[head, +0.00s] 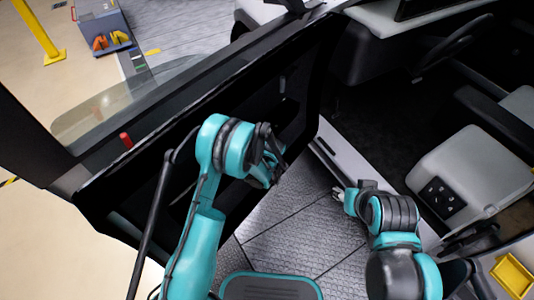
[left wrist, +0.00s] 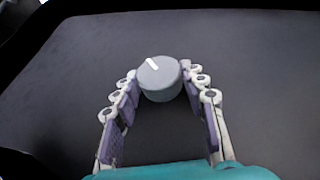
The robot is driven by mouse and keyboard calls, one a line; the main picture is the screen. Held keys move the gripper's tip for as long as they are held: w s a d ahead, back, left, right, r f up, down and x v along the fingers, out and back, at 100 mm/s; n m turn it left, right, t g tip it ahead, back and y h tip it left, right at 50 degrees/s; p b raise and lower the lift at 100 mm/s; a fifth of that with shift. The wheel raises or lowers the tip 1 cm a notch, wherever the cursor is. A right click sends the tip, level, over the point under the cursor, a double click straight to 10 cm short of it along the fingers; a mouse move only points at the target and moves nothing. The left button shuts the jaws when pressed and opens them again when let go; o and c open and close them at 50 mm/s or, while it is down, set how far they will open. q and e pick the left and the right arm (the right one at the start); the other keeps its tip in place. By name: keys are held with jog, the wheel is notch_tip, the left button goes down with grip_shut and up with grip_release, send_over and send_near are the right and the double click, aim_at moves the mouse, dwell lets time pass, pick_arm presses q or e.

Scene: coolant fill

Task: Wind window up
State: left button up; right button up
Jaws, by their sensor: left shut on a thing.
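A round grey knob (left wrist: 160,80) with a white mark stands out from the dark inner door panel (left wrist: 70,70) in the left wrist view. The white mark points to the upper left. My left gripper (left wrist: 158,72) is shut on the knob, with a finger on each side. In the head view my left gripper (head: 276,165) is at the inner face of the open vehicle door (head: 130,195), and the knob is hidden there. The clear window glass (head: 85,118) shows partly above the door's edge. My right gripper (head: 339,193) is over the cab floor, touching nothing visible; its fingers are too small to judge.
A red peg (head: 126,141) stands on the door's top edge. Grey seats (head: 465,165) and a steering wheel (head: 455,40) lie to the right. A yellow tray (head: 512,275) is at the lower right. A blue-grey cart (head: 103,28) stands beyond the door.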

dwell(0.3)
pick_arm(q)
jog(key=o, duration=1.2)
jog(key=shift+c, duration=0.2)
jog(key=v, duration=1.2)
jog(key=shift+a, duration=0.1)
